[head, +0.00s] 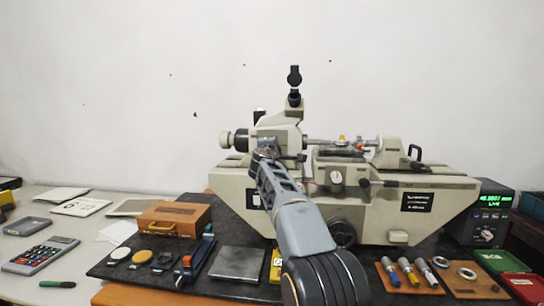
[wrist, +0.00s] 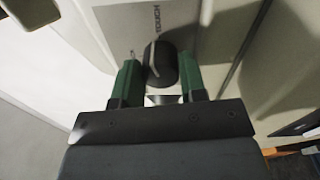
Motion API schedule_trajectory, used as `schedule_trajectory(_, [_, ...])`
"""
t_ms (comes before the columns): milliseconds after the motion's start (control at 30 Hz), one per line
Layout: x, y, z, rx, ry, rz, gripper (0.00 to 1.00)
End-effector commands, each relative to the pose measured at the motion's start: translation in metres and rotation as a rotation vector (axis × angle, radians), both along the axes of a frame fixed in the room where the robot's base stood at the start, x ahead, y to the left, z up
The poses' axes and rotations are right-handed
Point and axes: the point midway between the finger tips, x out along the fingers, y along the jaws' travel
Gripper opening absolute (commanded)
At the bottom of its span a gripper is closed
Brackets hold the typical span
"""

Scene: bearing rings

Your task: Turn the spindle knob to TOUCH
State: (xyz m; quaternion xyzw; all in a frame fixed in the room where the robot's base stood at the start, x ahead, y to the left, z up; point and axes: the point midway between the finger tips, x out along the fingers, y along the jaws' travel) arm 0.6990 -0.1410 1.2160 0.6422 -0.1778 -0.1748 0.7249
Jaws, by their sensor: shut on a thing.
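The spindle knob (wrist: 160,66) is a dark rounded knob on a pale grey plate of the machine in the wrist view. A printed word beside it ends in what looks like "OUCH" (wrist: 156,20). My gripper (wrist: 160,78) has green fingers, one on each side of the knob, and is shut on it. Which mark the knob points to cannot be told. In the head view my arm reaches up to the left part of the beige measuring machine (head: 440,205), and the knob is hidden behind it.
A digital readout box (head: 487,215) stands right of the machine. A wooden case (head: 173,220), a grey metal plate (head: 238,264) and several small tools lie in front. Rings (head: 467,273) lie on a wooden board at right. A calculator (head: 42,256) is at far left.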

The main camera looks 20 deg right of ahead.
Motion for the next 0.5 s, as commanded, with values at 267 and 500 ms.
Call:
schedule_trajectory(267, [0.0002, -0.0002, -0.0035, 0.164, -0.091, -0.002, 0.15])
schedule_trajectory(500, [0.0004, -0.0001, -0.0027, 0.246, -0.138, -0.001, 0.15])
